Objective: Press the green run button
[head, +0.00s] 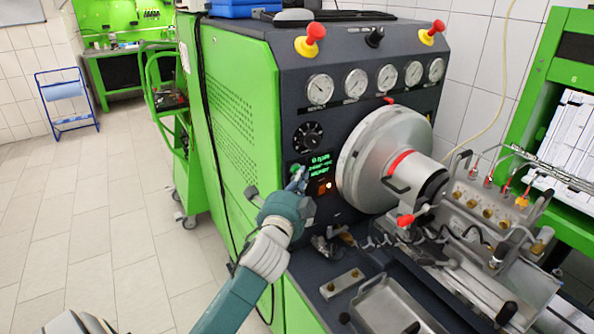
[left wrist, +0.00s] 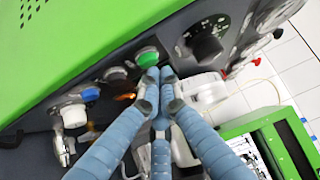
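The green button (left wrist: 147,57) is a round cap in a dark collar on the machine's dark front panel. It shows in the left wrist view just beyond my fingertips. In the head view a small green spot (head: 295,169) sits at the left of the lit green display, partly covered by my gripper. My left gripper (head: 299,180) is at the panel just below that spot. Its blue-grey fingers (left wrist: 160,74) are drawn together at the tips, with nothing seen between them. I cannot tell whether a tip touches the button. My right gripper is not in view.
A lit green display (head: 320,166) and a black dial (head: 308,137) are close to my gripper. A blue button (left wrist: 90,93) and an orange light (left wrist: 125,96) sit beside the green button. A large metal chuck (head: 365,160) juts out to the right.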

